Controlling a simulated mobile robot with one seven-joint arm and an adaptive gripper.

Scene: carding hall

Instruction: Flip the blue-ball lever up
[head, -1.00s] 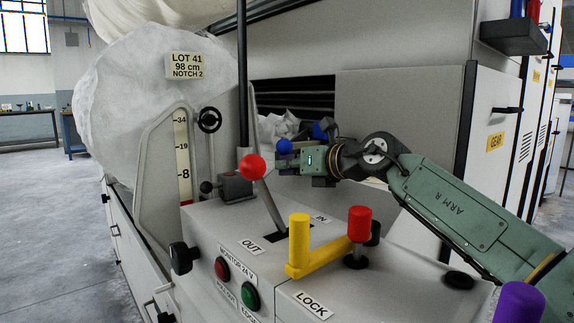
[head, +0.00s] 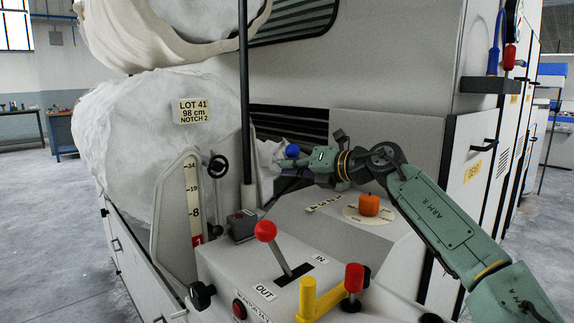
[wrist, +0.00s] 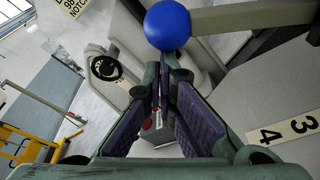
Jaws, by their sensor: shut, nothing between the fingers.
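The blue ball (head: 293,151) is the end of a lever by the dark slot of the machine, partly behind my gripper in the head view. In the wrist view the blue ball (wrist: 168,25) sits at the top, on a straight grey-brown bar (wrist: 250,17) that runs off to the right. My gripper (head: 283,169) is at the ball, its fingers just below it in the head view. In the wrist view its purple-padded fingers (wrist: 161,72) come together at the tips, empty, just short of the ball. I cannot tell whether they touch it.
A red-ball lever (head: 265,231) rises from the slotted console in front. A yellow handle (head: 318,300), a red knob (head: 354,278) and an orange knob (head: 369,204) stand nearby. A black upright post (head: 244,100) stands left of the gripper. A large white roll (head: 150,140) fills the left.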

